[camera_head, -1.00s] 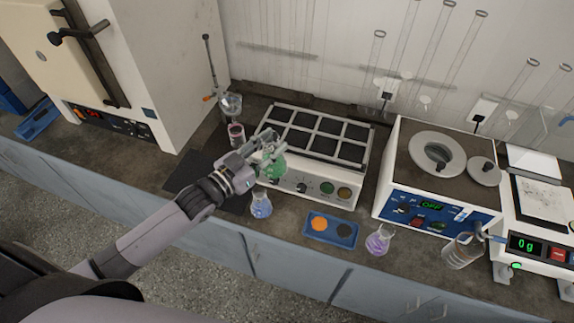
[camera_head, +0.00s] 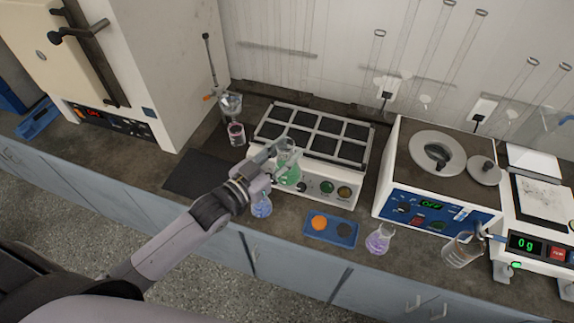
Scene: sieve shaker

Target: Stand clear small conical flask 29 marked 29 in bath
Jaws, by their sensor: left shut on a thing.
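My left gripper (camera_head: 276,160) is shut on a small clear conical flask (camera_head: 288,175) with green liquid, held roughly upright in front of the shaker's left part. No number can be read on it. A conical flask with blue liquid (camera_head: 261,206) stands on the bench below the gripper, partly hidden by it. A conical flask with purple liquid (camera_head: 379,240) stands further right. The bath (camera_head: 440,210) is a white box with a blue front, an OFF display and round ringed openings on its brown top. My right gripper is not in view.
The shaker (camera_head: 318,140), with a gridded dark platform, stands left of the bath. A blue tray (camera_head: 332,231) with orange and dark discs lies in front. A beaker (camera_head: 460,250) stands before the bath's right corner, beside a balance (camera_head: 530,243). A dark mat (camera_head: 198,174) lies left.

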